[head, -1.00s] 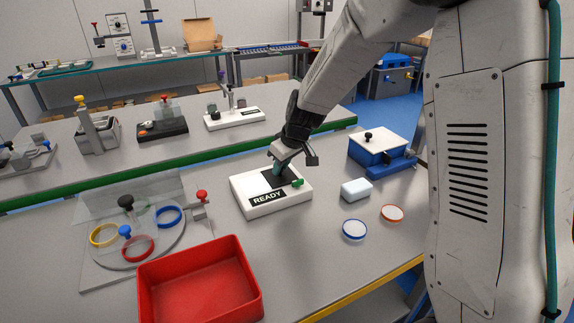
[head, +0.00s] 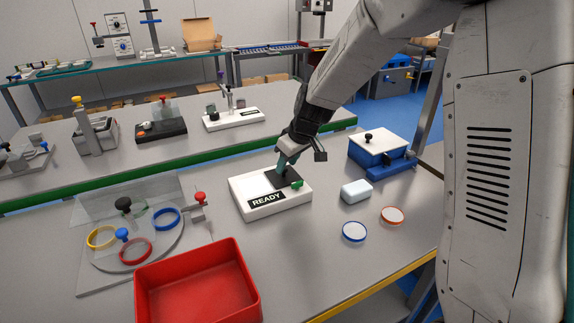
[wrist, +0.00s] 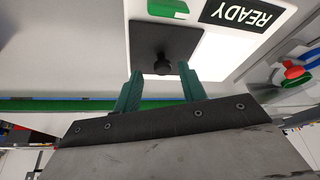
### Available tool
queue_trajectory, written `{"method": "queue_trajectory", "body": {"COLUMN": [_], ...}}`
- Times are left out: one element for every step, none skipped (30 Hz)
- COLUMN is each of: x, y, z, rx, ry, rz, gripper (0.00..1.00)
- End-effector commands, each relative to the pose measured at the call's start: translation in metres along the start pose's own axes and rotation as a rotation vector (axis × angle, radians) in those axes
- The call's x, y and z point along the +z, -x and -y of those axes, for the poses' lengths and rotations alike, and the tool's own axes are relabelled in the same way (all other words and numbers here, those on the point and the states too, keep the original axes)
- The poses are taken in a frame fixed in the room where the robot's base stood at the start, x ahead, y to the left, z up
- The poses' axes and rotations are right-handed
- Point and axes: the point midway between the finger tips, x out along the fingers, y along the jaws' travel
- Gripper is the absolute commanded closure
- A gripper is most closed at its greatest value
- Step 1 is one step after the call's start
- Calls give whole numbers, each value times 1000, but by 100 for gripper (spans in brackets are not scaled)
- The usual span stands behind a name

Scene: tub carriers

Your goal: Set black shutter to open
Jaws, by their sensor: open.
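The black shutter (head: 291,177) is a flat dark plate on top of a white block (head: 243,193) labelled READY. In the wrist view the shutter (wrist: 183,38) carries a round black knob (wrist: 162,66). A green piece (head: 297,185) shows beside the plate, near the label side. My gripper (head: 284,163) is over the shutter with its fingers pointing down. In the wrist view my gripper (wrist: 160,72) is open, one teal finger on each side of the knob, with gaps showing. Contact is not visible. In the head view the fingers hide the knob.
A pale box (head: 356,192), a blue-rimmed dish (head: 354,232) and an orange-rimmed dish (head: 392,215) lie right of the block. A blue box (head: 368,152) with a white lid stands behind. A red tray (head: 195,285) and a turntable with coloured rings (head: 166,218) are left.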

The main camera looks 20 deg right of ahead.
Motion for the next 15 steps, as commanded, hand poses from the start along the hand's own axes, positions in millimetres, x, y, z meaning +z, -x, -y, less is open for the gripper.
{"method": "queue_trajectory", "body": {"x": [-1,0,0,0,0,0,0,0,0,0,0,1,1,1,1], "y": [11,16,23,29,34,40,45,48,53,56,58,60,61,62,63], "z": [-1,-1,-2,-2,-2,-2,-2,-2,-2,-2,-2,-2,-2,-2,-2], "rx": [4,4,4,4,4,4,4,4,3,3,3,3,3,2,2], "ry": [1,1,-1,-2,-2,-1,0,0,-1,-1,-2,-2,-2,-2,-2], "rz": [-4,-4,-4,-4,-4,-3,-3,-3,-2,-2,-2,-2,-1,0,0], "gripper": [59,59,59,59,59,59,59,59,59,59,59,59,59,59,59]}}
